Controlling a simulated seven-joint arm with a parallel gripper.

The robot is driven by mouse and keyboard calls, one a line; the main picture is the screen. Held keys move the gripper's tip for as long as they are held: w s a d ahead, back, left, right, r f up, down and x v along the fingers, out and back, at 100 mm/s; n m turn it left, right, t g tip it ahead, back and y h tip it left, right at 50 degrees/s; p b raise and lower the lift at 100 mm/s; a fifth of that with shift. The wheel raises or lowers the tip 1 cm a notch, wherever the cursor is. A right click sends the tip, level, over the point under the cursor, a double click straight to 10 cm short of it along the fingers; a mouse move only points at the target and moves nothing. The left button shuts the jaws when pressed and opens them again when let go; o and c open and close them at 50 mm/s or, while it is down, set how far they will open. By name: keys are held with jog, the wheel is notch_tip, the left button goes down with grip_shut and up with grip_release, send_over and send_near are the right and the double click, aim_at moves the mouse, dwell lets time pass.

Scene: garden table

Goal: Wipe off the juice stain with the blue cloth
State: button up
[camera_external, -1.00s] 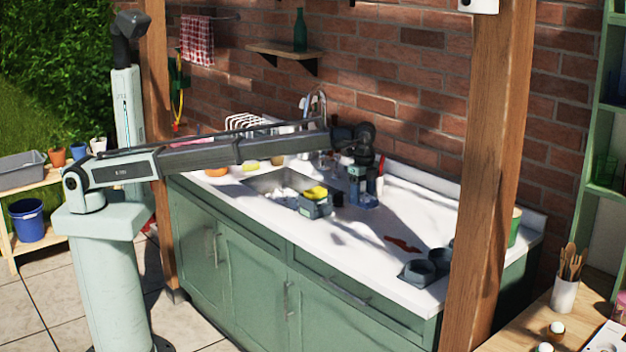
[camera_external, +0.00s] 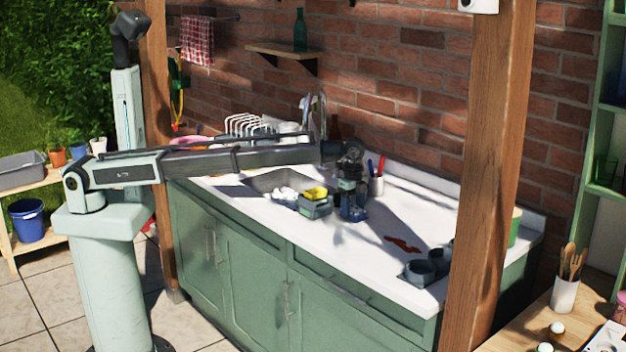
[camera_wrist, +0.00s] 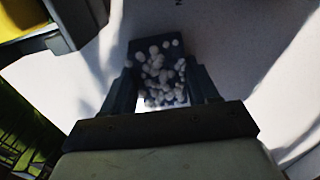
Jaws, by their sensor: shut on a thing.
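My gripper (camera_external: 352,202) is over the white counter, to the right of the sink, with its fingers pointing down. It is shut on the blue cloth (camera_external: 353,215), which hangs at the fingertips close to the counter. In the wrist view the dark cloth (camera_wrist: 143,48) sits between the two fingers (camera_wrist: 162,85), with many whitish round blobs on it. I cannot tell whether the cloth touches the counter. The dark red juice stain (camera_external: 403,244) lies on the counter to the right of the gripper, apart from the cloth. It does not show in the wrist view.
A grey caddy (camera_external: 316,209) with a yellow sponge (camera_external: 315,193) stands just left of the gripper. The sink (camera_external: 262,182) is behind it. A pen cup (camera_external: 377,186) stands behind the gripper. The counter between cloth and stain is clear.

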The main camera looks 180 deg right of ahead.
aim_at(367, 212)
jog(key=shift+s+d, duration=0.35)
jog(key=shift+d, duration=0.15)
jog(key=shift+s+d, duration=0.9)
jog(key=shift+s, duration=0.05)
jog(key=shift+s+a, duration=0.55)
jog(key=shift+a, duration=0.3)
jog(key=shift+s+a, duration=0.1)
jog(key=shift+a, duration=0.15)
jog(key=w+a, duration=0.5)
jog(key=shift+w+a, duration=0.2)
jog(key=shift+w, duration=0.05)
jog(key=shift+s+a, duration=0.8)
jog(key=shift+a, duration=0.05)
jog(key=s+d, duration=0.5)
jog(key=d, duration=0.1)
jog(key=shift+s, duration=0.2)
jog(key=shift+d, duration=0.2)
jog(key=shift+w+d, duration=0.65)
jog(key=shift+w, duration=0.05)
jog(key=shift+w+a, duration=0.6)
jog(key=shift+a, duration=0.2)
jog(key=w+a, duration=0.4)
jog(key=shift+w+a, duration=0.3)
jog(key=shift+w, duration=0.05)
notch_tip(367, 212, up, 3)
jog(key=shift+s+d+f, duration=0.1)
jog(key=shift+d, duration=0.05)
jog(key=shift+r, duration=2.65)
